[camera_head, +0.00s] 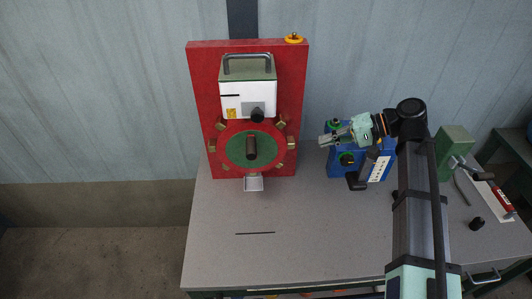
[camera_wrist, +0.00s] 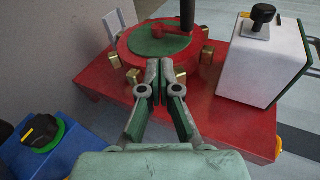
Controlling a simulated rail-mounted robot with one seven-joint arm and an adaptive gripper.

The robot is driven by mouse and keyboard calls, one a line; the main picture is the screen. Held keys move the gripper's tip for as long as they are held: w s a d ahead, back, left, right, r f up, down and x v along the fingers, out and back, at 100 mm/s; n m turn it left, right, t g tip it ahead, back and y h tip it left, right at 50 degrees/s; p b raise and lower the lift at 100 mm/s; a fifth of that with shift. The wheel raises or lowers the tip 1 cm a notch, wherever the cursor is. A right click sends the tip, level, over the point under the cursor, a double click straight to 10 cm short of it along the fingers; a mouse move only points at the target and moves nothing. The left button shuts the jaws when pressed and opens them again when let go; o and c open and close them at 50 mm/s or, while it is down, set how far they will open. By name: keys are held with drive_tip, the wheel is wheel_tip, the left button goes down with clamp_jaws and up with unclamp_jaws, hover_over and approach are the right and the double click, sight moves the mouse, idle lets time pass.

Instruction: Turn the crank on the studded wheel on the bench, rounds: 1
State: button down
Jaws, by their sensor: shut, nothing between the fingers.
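The studded wheel (camera_head: 230,148) is a red disc with a green middle and several brass studs around its rim, low on an upright red panel. A dark crank handle (camera_head: 251,147) sticks out from its face. In the wrist view, the wheel (camera_wrist: 126,45) lies just beyond the fingers, and the black crank handle (camera_wrist: 187,14) stands up behind and right of the fingertips. My gripper (camera_head: 322,140) is to the right of the wheel, apart from the crank handle. In the wrist view my gripper (camera_wrist: 160,64) is shut and empty, its fingertips partly covering the wheel's near side.
A white box (camera_head: 246,98) with a black knob is mounted above the wheel. A small metal chute (camera_head: 253,184) sits below it. A blue box (camera_head: 337,170) with knobs stands right, beneath my gripper. A green device (camera_head: 454,140) stands far right. The bench front (camera_head: 300,245) is mostly clear.

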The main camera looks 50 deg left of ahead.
drive_tip(key=s+a+r+n+g+h, duration=0.1)
drive_tip(key=s+a+r+n+g, duration=0.1)
drive_tip(key=s, duration=0.1)
drive_tip(key=p, duration=0.5)
approach(255, 153)
drive_tip(key=shift+h, duration=0.3)
drive_tip(key=x, duration=0.7)
drive_tip(key=shift+w+d+f, duration=0.1)
drive_tip(key=shift+d+f, duration=0.05)
drive_tip(key=shift+f, duration=0.1)
drive_tip(key=shift+r, duration=0.15)
drive_tip(key=shift+s+a+r+b, duration=0.15)
drive_tip(key=shift+s+a+b, duration=0.15)
drive_tip(key=shift+s+a, duration=0.15)
